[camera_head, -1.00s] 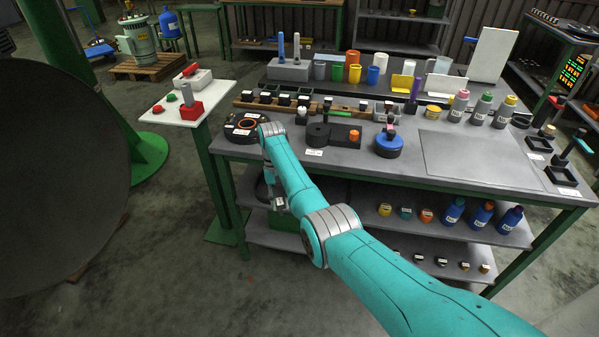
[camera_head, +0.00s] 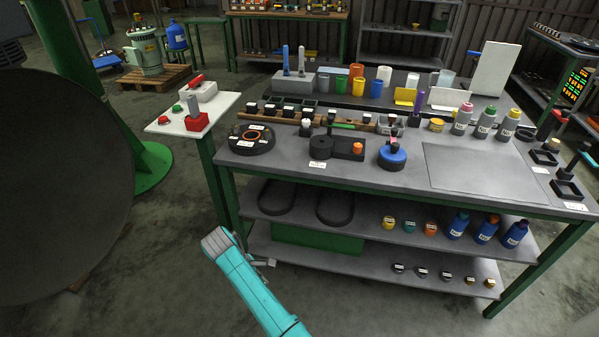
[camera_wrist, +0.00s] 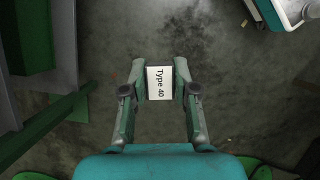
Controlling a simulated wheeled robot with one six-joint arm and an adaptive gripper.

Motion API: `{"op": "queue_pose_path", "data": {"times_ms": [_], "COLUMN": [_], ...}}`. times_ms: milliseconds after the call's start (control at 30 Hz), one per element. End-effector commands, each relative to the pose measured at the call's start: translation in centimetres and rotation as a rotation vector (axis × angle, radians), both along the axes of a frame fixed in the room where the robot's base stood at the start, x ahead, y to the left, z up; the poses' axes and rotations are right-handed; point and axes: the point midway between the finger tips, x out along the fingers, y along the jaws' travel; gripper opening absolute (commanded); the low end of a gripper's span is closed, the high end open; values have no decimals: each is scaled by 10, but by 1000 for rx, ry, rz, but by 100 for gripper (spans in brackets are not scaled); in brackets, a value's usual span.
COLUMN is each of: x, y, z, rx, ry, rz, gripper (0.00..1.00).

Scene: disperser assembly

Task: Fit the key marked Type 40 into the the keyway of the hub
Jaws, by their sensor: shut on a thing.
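The key marked Type 40 (camera_wrist: 159,83) shows its white label upright in the wrist view, between both fingertips. My gripper (camera_wrist: 161,80) is shut on it and points down over the dark floor. In the head view my gripper (camera_head: 263,262) is mostly hidden by my arm, low in front of the bench's left end. A black round disc with an orange ring and white labels (camera_head: 252,139) lies on the bench's left end. I cannot tell for sure that it is the hub, and no keyway can be made out. The key is well apart from it.
The grey bench (camera_head: 390,178) has shelves below; its edge lies between my gripper and the disc. A black block with a round part (camera_head: 321,148) and a blue round part (camera_head: 392,157) sit right of the disc. A white side table (camera_head: 160,126) stands left.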

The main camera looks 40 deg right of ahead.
Motion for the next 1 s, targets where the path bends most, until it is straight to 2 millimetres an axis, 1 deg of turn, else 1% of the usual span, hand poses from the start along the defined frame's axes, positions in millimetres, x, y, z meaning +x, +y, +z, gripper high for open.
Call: {"op": "queue_pose_path", "data": {"times_ms": [167, 267, 400, 600, 800, 1000], "x": [8, 14, 25, 35, 41, 46], "y": [0, 0, 0, 0, 0, 0], "z": [-2, -3, -3, -3, -2, 0], "rx": [9, 15, 21, 19, 12, 7], "ry": [-11, -17, -21, -18, -9, -2], "rz": [-109, -209, -384, -590, -727, -818], "gripper": [0, 0, 0, 0, 0, 0]}}
